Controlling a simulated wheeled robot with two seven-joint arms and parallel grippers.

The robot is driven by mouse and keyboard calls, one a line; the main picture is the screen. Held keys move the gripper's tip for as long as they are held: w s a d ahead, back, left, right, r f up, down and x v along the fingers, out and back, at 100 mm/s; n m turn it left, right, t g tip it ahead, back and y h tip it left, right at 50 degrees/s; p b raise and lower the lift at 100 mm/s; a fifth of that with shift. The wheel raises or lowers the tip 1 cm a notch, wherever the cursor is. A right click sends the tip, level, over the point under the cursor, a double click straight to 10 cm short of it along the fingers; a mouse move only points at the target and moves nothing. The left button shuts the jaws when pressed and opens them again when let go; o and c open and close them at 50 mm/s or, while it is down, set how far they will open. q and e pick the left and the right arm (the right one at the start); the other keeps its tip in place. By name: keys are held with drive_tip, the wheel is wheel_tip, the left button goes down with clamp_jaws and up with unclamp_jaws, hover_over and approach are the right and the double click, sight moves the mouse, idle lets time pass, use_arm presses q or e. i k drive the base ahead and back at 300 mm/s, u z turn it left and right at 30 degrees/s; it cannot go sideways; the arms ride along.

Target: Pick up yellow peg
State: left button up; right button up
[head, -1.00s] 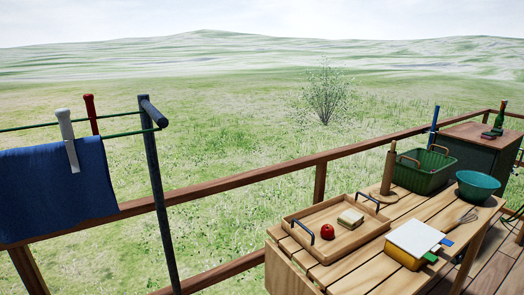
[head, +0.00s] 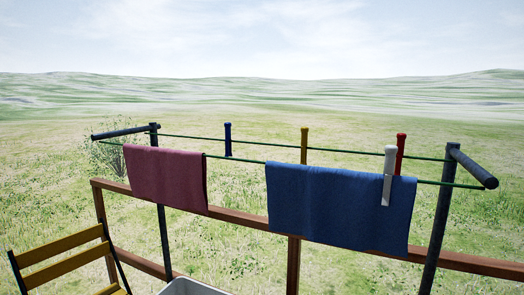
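The yellow peg (head: 304,146) stands upright on the clothesline, just above the left part of the blue cloth (head: 335,210). Neither of my grippers is in view.
A pink cloth (head: 165,178) hangs on the left of the line. Dark posts (head: 436,225) hold the lines at both ends. A wooden railing (head: 470,264) runs behind. A yellow wooden chair (head: 60,262) and a pale tub (head: 190,287) are at the lower left.

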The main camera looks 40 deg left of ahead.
sight(304, 149)
drive_tip(key=u, duration=2.3)
drive_tip(key=i, duration=0.85)
drive_tip(key=z, duration=2.15)
